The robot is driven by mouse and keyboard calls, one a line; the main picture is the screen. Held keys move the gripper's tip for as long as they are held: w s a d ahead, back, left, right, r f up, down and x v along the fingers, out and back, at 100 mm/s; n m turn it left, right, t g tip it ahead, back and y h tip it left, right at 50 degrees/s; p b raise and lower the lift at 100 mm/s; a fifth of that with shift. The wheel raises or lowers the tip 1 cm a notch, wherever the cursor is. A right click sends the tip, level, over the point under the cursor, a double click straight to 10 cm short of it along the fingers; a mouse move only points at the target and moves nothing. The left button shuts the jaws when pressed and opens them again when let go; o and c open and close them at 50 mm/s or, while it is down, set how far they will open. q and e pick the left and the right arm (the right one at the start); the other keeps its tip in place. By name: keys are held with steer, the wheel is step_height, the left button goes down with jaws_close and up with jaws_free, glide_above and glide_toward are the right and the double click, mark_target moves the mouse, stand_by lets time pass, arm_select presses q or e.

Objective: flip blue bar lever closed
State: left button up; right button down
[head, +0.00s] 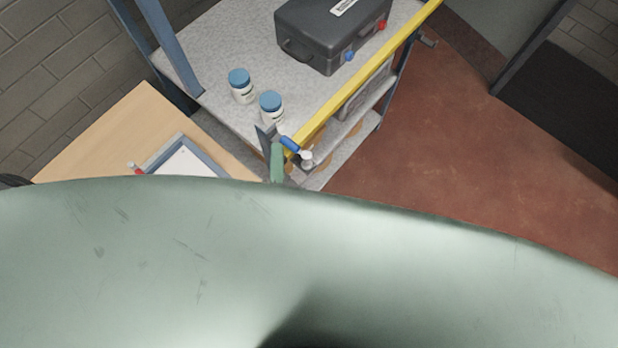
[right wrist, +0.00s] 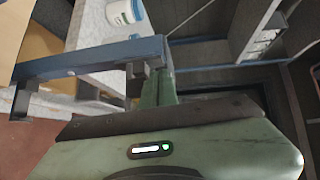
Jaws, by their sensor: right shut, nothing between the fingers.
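A short blue lever (head: 289,144) sits at the near end of the yellow bar (head: 365,77), by the front corner of the rack, in the head view. My right gripper (head: 277,150) is upright just left of the lever; whether they touch I cannot tell. It is shut and empty. In the right wrist view its green finger (right wrist: 159,88) is beside a slate-blue bar (right wrist: 85,62) with a dark bracket (right wrist: 136,77). The blue lever is not clearly seen there. My left gripper is out of view.
The rack shelf (head: 225,62) carries a dark grey case (head: 318,38) and two white jars with blue lids, one nearer (head: 271,107) and one farther (head: 241,87). A wooden table (head: 100,140) with a framed tray (head: 190,162) is at left. Open red floor (head: 470,150) is at right.

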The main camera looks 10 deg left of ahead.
steer(key=v, duration=0.7)
steer(key=shift+s+p, duration=0.35)
steer(key=shift+s, duration=0.05)
steer(key=d+f+n+g+y+b, duration=0.1)
steer(key=d+f+n+g+b, duration=0.2)
steer(key=f, duration=0.9)
steer(key=s+d+f+n+g+b, duration=0.1)
steer(key=d+f+n+b, duration=0.3)
steer(key=f, duration=0.7)
steer(key=d+f+n+g+y, duration=0.15)
steer(key=f+n, duration=0.45)
steer(key=f, duration=0.6)
steer(key=s+d+f+n+g+h+b, duration=0.2)
steer(key=s+d+f, duration=0.6)
steer(key=d+f, duration=0.4)
steer(key=s+d+f+n+g+h+b, duration=0.2)
steer(key=s+d+f+g+h+b, duration=0.2)
steer(key=s+d+f+g, duration=0.3)
steer(key=s+d+f, duration=0.2)
steer(key=d+f, duration=0.3)
steer(key=d, duration=0.2)
steer(key=shift+s+f+h, duration=0.2)
steer(key=shift+h, duration=0.15)
